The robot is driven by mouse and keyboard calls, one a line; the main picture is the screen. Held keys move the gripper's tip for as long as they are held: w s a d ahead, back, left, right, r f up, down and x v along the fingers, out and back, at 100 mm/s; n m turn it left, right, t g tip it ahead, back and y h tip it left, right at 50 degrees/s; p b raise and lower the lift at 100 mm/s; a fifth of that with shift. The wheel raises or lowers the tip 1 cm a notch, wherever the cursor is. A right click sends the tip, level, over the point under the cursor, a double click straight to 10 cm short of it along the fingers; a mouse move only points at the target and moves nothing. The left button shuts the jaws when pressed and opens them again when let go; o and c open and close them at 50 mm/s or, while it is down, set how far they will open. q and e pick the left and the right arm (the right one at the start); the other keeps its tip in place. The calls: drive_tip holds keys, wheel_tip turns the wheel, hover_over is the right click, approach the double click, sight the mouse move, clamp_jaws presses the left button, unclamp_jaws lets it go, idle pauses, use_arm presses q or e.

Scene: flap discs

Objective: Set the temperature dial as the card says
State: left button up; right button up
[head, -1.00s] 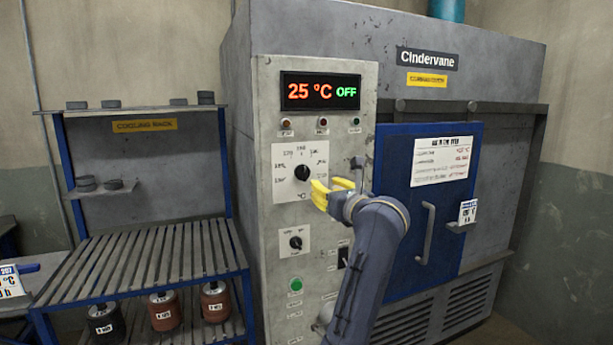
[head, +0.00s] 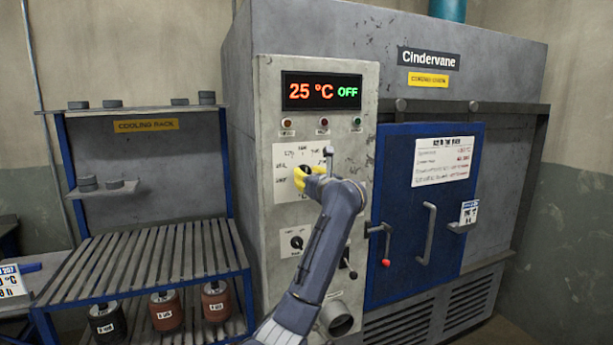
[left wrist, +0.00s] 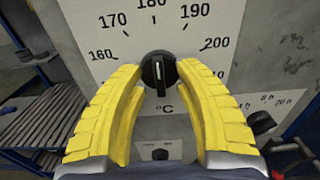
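The temperature dial is a black knob (left wrist: 158,70) with a white line on a white scale plate (left wrist: 215,20); 160, 170, 180, 190 and 200 are readable in the left wrist view. The line looks upright. My left gripper (left wrist: 160,75) is open, its yellow fingers on either side of the knob with gaps visible. In the head view, the left gripper (head: 308,180) hides most of the dial. The display (head: 321,92) reads 25 °C OFF. My right gripper is out of view.
A smaller dial (head: 296,242) sits below. A red-tipped lever (head: 385,262) and a vertical handle (head: 425,232) stick out at the blue door (head: 396,180).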

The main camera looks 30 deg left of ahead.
use_arm(q)
drive_tip(key=shift+w+a, duration=0.1)
drive_tip(key=shift+a, duration=0.05)
clamp_jaws()
idle(0.6)
drive_tip(key=m, duration=1.3)
drive_tip(key=shift+m, duration=0.5)
